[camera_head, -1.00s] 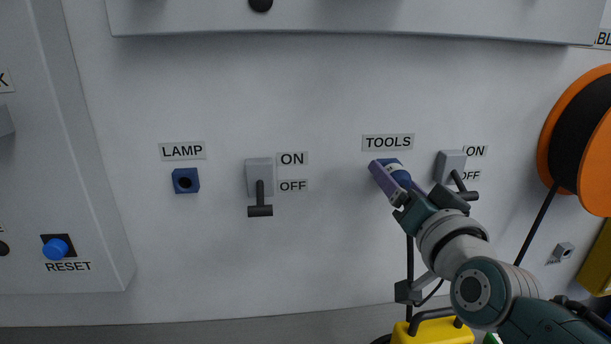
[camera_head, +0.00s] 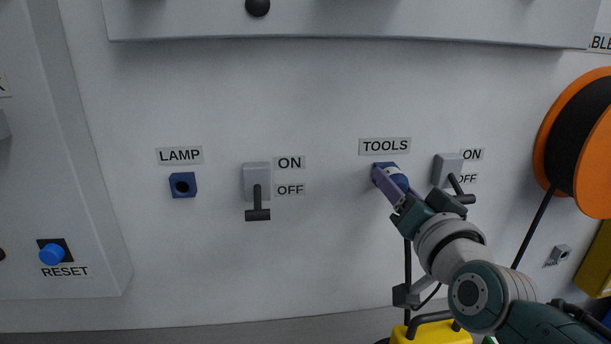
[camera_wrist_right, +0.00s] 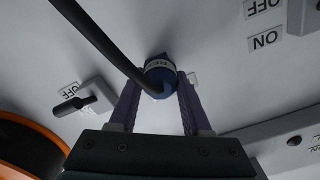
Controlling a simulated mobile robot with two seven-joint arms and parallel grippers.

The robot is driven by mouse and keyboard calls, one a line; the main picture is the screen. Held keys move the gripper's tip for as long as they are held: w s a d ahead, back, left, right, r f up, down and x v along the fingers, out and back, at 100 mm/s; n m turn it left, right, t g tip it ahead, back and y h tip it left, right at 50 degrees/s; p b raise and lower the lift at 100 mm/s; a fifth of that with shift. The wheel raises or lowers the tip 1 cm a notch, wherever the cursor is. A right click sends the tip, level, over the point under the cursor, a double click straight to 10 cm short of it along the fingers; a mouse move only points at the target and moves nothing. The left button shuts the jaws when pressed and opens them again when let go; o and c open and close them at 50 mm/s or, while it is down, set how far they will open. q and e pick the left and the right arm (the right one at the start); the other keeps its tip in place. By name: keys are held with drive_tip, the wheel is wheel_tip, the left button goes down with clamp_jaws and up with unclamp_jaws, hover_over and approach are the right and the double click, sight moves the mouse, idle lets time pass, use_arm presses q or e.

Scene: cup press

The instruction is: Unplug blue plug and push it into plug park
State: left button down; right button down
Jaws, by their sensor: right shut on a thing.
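The blue plug (camera_head: 397,178) with a white band sits at the wall below the TOOLS label. My right gripper (camera_head: 390,179) has its purple fingers on either side of it. In the right wrist view the plug (camera_wrist_right: 160,74) is between the fingertips (camera_wrist_right: 158,88), shut on it, and a black cable runs from it to the upper left. The plug's front end appears to be at the TOOLS socket; the gripper and plug mostly hide the socket. A small grey holder (camera_head: 561,253) at the lower right, with a tiny label, looks like the plug park. My left gripper is not in view.
A grey switch (camera_head: 447,168) with a black handle is close to the right of my gripper. An orange cable reel (camera_head: 548,135) stands farther right. A blue LAMP socket (camera_head: 182,185) and another switch (camera_head: 257,182) are left. A yellow case (camera_head: 432,333) lies below.

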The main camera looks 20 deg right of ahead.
drive_tip(key=shift+s, duration=0.1)
drive_tip(key=shift+s+a+p, duration=0.2)
drive_tip(key=shift+s+p, duration=0.35)
drive_tip(key=shift+s, duration=0.1)
idle(0.4)
drive_tip(key=shift+p+v, duration=0.6)
drive_tip(key=shift+v, duration=0.6)
